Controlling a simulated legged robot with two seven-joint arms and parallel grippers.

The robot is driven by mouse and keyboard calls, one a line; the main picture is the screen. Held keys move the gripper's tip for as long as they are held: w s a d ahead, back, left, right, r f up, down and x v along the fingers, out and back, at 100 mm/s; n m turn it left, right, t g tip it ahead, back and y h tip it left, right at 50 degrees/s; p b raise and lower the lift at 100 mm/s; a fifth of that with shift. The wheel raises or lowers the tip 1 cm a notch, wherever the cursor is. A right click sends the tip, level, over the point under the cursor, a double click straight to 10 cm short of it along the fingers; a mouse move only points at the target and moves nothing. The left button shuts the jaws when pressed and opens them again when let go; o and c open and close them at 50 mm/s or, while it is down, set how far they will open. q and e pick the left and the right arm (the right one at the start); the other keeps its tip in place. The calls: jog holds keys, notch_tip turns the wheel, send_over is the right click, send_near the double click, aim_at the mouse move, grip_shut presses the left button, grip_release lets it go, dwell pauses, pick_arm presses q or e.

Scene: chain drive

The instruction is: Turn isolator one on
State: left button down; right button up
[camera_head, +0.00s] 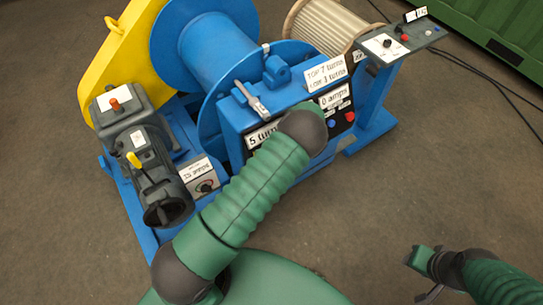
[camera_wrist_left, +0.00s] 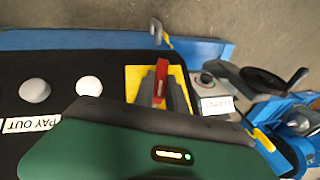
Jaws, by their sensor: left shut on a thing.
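A red switch handle (camera_wrist_left: 161,82) stands on a yellow plate (camera_wrist_left: 133,78) on a dark panel in the left wrist view. My left gripper (camera_wrist_left: 163,90) is shut on this handle, with its grey fingers against it. I cannot read a label that names the switch. In the head view my left arm covers the handle and the left fingertips. My right gripper (camera_head: 424,277) is at the lower right of the head view, over bare floor, apart from the machine; its jaws look open and empty.
The blue winch frame (camera_head: 130,190) carries a control box with display labels (camera_head: 325,72), a grey motor (camera_head: 150,165) and a small labelled knob box (camera_head: 197,172). Round buttons (camera_wrist_left: 89,86) sit beside the yellow plate. A control stand (camera_head: 385,45) is at the upper right.

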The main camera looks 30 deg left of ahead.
pick_arm(q)
jog(key=g+b, duration=0.1)
jog(key=b, duration=0.1)
jog(key=m+g+y+b, duration=0.1)
jog(key=b, duration=0.1)
jog(key=f+m+g+y+b, duration=0.1)
jog(key=b, duration=0.1)
jog(key=shift+w+d, duration=0.3)
jog(key=shift+w, duration=0.05)
jog(key=shift+d+r+m+g+y+b, duration=0.1)
jog(key=shift+r+m+g+y+b, duration=0.1)
jog(key=shift+m+g+y+b, duration=0.35)
jog(key=c, duration=1.4)
grip_release()
jog(key=shift+o, duration=0.2)
jog(key=shift+r, duration=0.15)
